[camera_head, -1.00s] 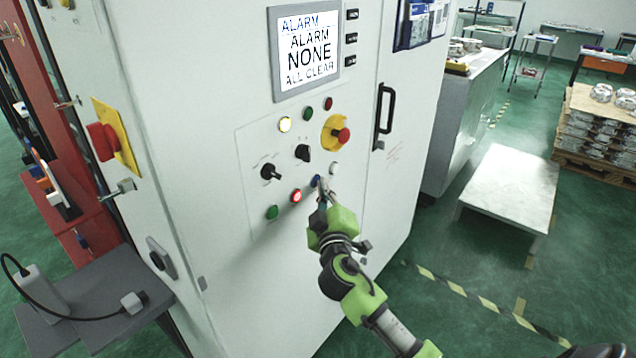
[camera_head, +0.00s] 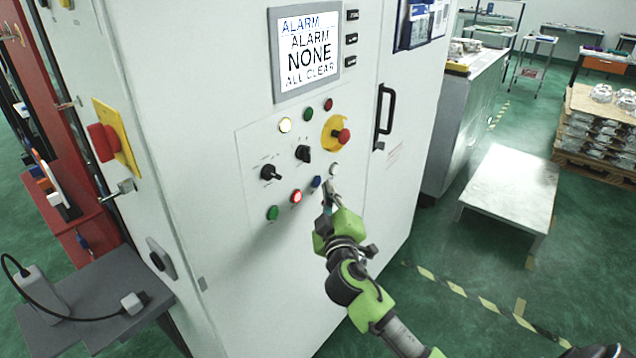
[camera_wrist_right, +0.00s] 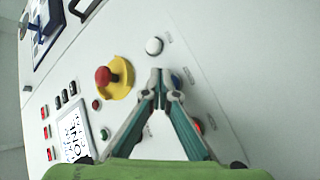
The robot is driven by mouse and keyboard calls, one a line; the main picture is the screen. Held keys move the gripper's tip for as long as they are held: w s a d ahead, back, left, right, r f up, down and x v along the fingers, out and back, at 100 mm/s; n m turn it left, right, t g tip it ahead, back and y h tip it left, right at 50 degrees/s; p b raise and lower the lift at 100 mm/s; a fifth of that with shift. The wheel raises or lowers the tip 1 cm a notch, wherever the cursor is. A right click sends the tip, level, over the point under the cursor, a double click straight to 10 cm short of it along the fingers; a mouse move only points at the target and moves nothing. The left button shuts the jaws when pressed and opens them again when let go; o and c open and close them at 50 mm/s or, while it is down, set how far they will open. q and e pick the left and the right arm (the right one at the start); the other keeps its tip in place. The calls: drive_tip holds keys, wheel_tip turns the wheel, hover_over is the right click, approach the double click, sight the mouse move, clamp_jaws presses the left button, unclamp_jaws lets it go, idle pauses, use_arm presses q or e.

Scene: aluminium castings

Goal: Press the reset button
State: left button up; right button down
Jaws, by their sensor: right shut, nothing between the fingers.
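The control panel on the white cabinet carries a row of buttons: green (camera_head: 272,213), lit red (camera_head: 296,196), blue (camera_head: 316,182) and white (camera_head: 334,169). Which one is the reset button cannot be read from the labels. My right gripper (camera_head: 327,186) is shut and empty, its tips just right of the blue button and below the white one. In the right wrist view the fingertips (camera_wrist_right: 166,72) meet in front of the panel, with the blue button (camera_wrist_right: 175,81) partly hidden behind them and the white button (camera_wrist_right: 154,46) clear. My left gripper is out of view.
The screen (camera_head: 306,48) reads "ALARM NONE ALL CLEAR". A red emergency stop on a yellow base (camera_head: 336,133) and two black selector knobs sit above the button row. A black door handle (camera_head: 384,108) stands out at the right.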

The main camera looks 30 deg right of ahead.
drive_tip(key=s, duration=0.1)
drive_tip(key=s+d, duration=0.1)
drive_tip(key=s, duration=0.1)
drive_tip(key=s+d, duration=0.1)
drive_tip(key=shift+s, duration=0.3)
idle(0.8)
